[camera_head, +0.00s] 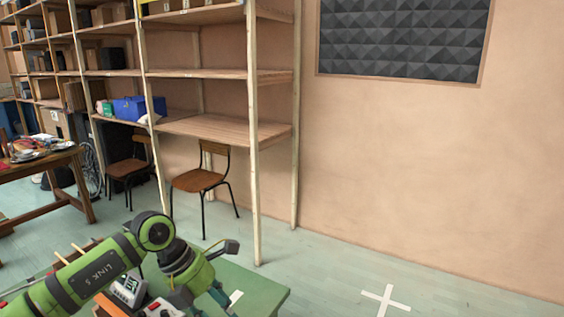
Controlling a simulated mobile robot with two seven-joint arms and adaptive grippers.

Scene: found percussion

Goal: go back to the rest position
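My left arm, green and dark grey, comes in from the lower left over a green table (262,286). Its wrist bends down over the table. My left gripper (222,298) is only partly in view at the bottom edge, and its fingertips are hidden or cut off, so I cannot tell whether it is open or shut. My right gripper is not in view.
Small devices (128,290) with wooden sticks lie on the table beneath my arm. Behind stand a wooden shelf (215,75) and two chairs (198,180). A wooden table (40,166) is at left. The floor around a white cross (385,300) is clear.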

